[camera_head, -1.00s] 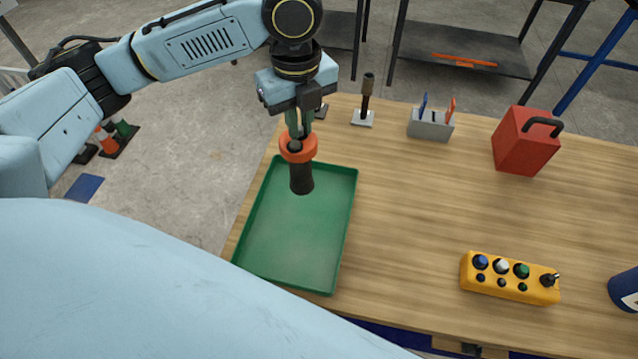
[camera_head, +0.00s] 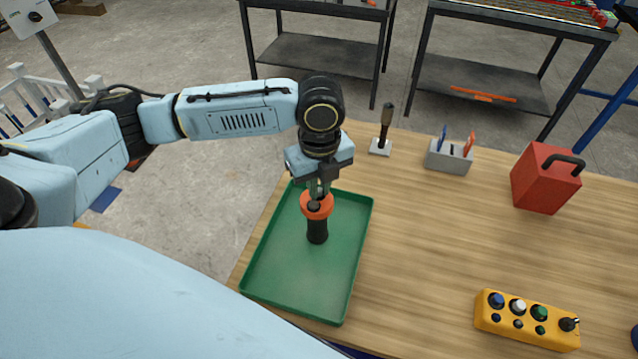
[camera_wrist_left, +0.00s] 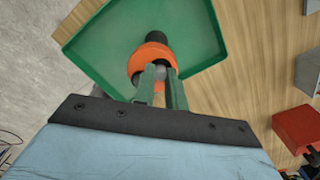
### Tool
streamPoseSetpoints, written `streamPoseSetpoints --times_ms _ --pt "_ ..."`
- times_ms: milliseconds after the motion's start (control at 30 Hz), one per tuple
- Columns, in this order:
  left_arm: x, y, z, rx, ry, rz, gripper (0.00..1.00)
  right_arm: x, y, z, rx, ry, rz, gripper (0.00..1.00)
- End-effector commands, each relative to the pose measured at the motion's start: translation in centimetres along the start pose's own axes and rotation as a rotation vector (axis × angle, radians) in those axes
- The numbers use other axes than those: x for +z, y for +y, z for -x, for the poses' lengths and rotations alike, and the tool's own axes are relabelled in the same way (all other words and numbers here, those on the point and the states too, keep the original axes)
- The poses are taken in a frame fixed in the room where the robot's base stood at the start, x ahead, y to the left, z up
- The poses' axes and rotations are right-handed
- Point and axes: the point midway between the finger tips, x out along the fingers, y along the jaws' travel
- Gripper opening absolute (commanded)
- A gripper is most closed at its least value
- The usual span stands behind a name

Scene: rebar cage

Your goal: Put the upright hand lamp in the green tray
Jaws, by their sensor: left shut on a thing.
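The hand lamp (camera_head: 317,231) has an orange head and a dark handle. It is upright with the handle down, over the middle of the green tray (camera_head: 262,286). My left gripper (camera_head: 318,192) is shut on its orange head from above. I cannot tell whether the handle's lower end touches the tray floor. In the left wrist view the lamp's orange collar (camera_wrist_left: 152,56) sits at my left fingertips (camera_wrist_left: 158,78), with the green tray (camera_wrist_left: 100,50) behind it. My right gripper is not in view.
On the wooden table stand a dark-handled tool on a white base (camera_head: 383,135), a grey holder (camera_head: 449,158) with blue and orange items, a red box (camera_head: 543,180) and a yellow control box (camera_head: 525,320). The table's middle is clear.

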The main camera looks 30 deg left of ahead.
Motion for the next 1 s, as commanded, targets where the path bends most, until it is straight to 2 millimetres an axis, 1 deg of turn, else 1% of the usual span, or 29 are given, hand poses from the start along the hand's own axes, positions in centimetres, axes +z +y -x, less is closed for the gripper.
streamPoseSetpoints --times_ms 167,200,333,367,633,733,867,1000 --pt "0.0 0.0 -0.2 0.000 0.001 0.000 0.00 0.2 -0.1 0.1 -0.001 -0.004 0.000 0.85" --pt "0.0 0.0 -0.2 0.001 0.001 0.000 0.15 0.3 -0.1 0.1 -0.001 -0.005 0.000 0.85" --pt "0.0 0.0 -0.2 0.001 0.000 0.000 0.32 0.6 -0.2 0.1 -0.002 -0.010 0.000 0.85" --pt "0.0 0.0 -0.2 0.001 0.000 0.000 0.35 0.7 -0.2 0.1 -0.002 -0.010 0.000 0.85" --pt "0.0 0.0 -0.1 0.000 0.000 0.000 0.35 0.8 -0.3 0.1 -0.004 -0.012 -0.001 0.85" --pt "0.0 -0.1 0.5 -0.002 -0.001 -0.001 0.35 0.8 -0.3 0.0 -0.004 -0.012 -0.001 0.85" --pt "0.1 -0.1 2.6 -0.004 -0.002 -0.001 0.35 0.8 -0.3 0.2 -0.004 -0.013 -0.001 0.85" --pt "0.1 -0.1 5.7 -0.005 -0.002 0.000 0.35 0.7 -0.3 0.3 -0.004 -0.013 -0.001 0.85"
